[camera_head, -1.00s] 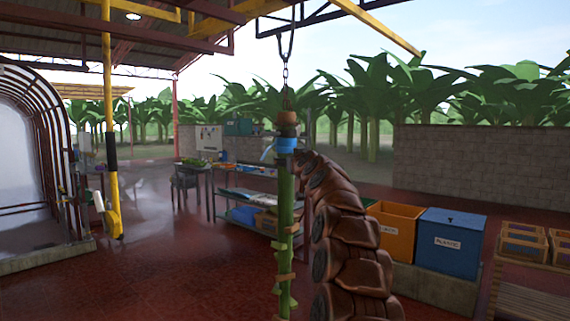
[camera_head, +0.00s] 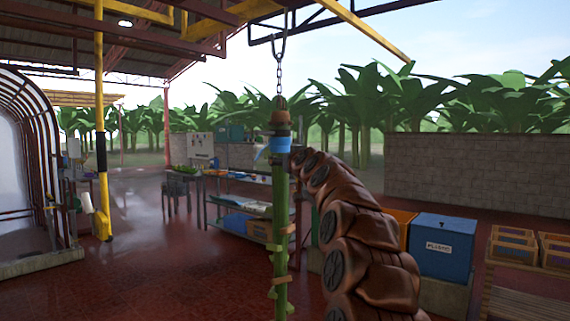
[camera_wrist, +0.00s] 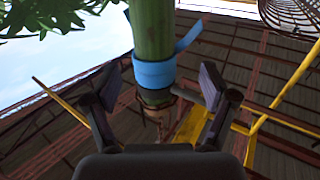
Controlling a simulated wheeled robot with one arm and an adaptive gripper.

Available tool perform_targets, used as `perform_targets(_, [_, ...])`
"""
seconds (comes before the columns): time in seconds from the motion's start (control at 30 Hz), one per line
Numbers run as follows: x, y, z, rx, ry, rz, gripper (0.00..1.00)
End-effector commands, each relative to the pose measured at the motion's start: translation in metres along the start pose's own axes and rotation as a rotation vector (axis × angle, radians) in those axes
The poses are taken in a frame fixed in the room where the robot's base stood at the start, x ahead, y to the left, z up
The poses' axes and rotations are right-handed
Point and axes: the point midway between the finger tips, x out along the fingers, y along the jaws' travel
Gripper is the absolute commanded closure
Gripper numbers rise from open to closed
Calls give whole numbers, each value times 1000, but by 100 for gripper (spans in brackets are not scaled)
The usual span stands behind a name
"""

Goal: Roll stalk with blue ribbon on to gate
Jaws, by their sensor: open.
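The green stalk (camera_head: 280,230) hangs upright from a chain (camera_head: 280,75) in the head view, with a blue ribbon (camera_head: 280,145) near its top. In the wrist view the stalk (camera_wrist: 154,30) runs down from the top edge, and the ribbon (camera_wrist: 155,73) is wrapped around it with a loose end to the right. My gripper (camera_wrist: 160,88) is open, one finger on each side of the ribboned part, with gaps visible. In the head view my gripper is mostly hidden by the stalk and my arm. An arched frame (camera_head: 40,150) at far left may be the gate; I cannot tell.
A yellow post (camera_head: 101,150) stands by the arched frame. A shelf table (camera_head: 240,178) with goods is behind the stalk. A blue bin (camera_head: 443,250), an orange bin and crates (camera_head: 515,245) are at right. Red floor at left is open. Overhead beams cross above.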

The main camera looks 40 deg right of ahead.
Motion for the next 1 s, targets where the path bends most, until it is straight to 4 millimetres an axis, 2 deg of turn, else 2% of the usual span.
perform_targets(0.13, [-5, 0, 0, 0, 0, -1, 16])
perform_targets(0.83, [-6, 0, 1, 0, -2, -1, 16])
perform_targets(1.0, [-12, 0, 0, 2, -2, 0, 16])
